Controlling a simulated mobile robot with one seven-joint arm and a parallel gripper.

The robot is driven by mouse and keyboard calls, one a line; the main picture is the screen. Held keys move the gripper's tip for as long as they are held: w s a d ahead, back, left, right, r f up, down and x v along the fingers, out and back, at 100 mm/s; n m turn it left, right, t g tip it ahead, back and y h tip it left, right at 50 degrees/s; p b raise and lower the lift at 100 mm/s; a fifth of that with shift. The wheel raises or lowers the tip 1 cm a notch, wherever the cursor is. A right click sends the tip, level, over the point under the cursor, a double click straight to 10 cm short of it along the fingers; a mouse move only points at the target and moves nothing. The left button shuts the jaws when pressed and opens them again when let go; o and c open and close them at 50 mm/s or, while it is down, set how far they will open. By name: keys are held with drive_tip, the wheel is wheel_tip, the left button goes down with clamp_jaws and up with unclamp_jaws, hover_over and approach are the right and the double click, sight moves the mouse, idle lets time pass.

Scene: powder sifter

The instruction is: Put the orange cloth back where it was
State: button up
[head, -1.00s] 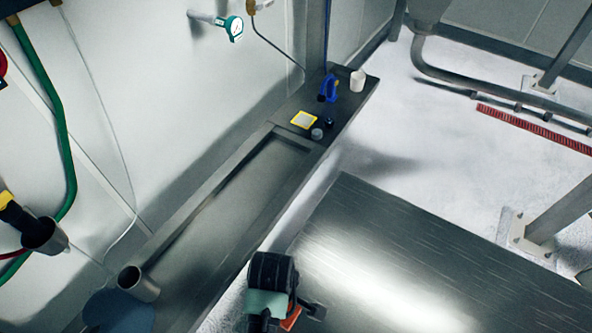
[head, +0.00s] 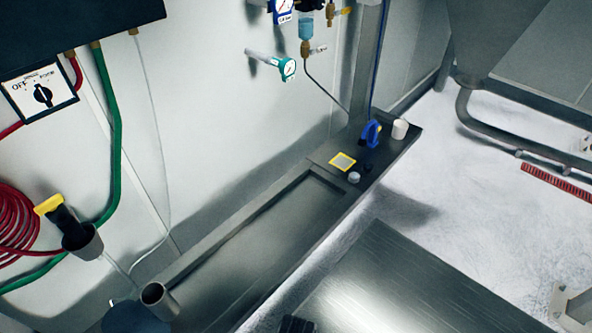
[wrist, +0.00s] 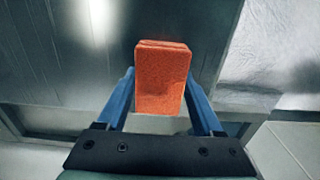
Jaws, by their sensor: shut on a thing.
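The orange cloth (wrist: 163,75) is a folded, thick rectangular pad in the wrist view. My gripper (wrist: 160,92) is shut on it, with one blue finger along each side of the cloth. The cloth's upper end sticks out past the fingertips. A grey metal surface lies behind it in the wrist view. In the head view the cloth is not visible; only a dark piece of my arm shows at the bottom edge.
A long metal bench (head: 262,235) with a recess runs along the wall. At its far end are a yellow-edged pad (head: 342,162), a blue tool (head: 371,133) and a white cup (head: 400,128). A metal cup (head: 157,298) stands near. A steel table (head: 400,285) is at right.

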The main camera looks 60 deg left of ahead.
drive_tip(key=shift+f, duration=0.1)
drive_tip(key=o, duration=1.2)
wheel_tip(320, 180, up, 12)
drive_tip(key=shift+r, duration=0.15)
drive_tip(key=shift+s, duration=0.1)
